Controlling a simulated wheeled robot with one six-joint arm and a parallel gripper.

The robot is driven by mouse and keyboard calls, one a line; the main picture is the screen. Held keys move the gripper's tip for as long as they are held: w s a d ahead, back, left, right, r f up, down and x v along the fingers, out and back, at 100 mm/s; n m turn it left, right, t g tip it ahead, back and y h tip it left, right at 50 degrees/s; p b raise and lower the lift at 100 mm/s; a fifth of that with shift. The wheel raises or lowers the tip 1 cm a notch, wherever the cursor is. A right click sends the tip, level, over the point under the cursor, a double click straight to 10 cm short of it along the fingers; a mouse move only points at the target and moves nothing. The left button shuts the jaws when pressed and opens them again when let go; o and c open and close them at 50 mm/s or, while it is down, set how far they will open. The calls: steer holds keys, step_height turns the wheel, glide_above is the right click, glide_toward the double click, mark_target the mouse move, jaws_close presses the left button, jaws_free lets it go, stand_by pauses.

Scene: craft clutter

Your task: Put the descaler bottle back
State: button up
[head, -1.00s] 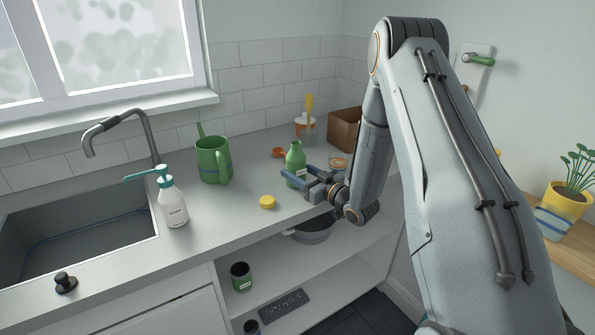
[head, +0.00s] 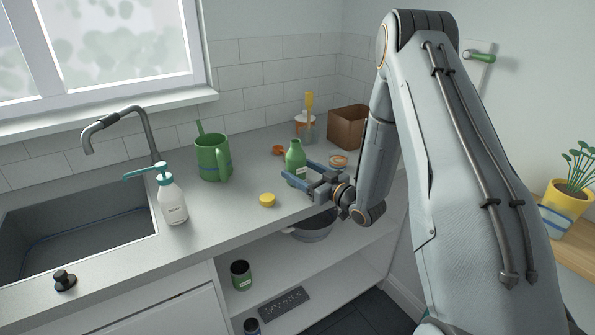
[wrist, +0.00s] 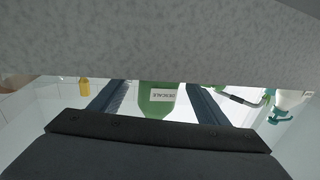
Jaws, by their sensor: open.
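The descaler bottle (head: 296,158) is green with a white label and stands upright on the counter (head: 225,225). In the wrist view the bottle (wrist: 158,105), its label reading "DESCALE", appears upside down between my two fingers. My gripper (head: 299,172) reaches in low over the counter from the right, its blue-grey fingers on either side of the bottle. The jaws are open, and a gap shows on both sides of the bottle in the wrist view. The bottle's base is partly hidden by the near finger.
A yellow lid (head: 267,200) lies left of my gripper. A green watering can (head: 213,160), soap bottle (head: 172,200) and sink stand further left. A brown box (head: 347,127) and utensil jar (head: 305,127) are behind. The open shelf below holds a grey pan (head: 314,229) and dark jar (head: 240,275).

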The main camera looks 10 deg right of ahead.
steer(key=b+v, duration=0.2)
steer(key=v, duration=0.8)
steer(key=shift+s, duration=0.1)
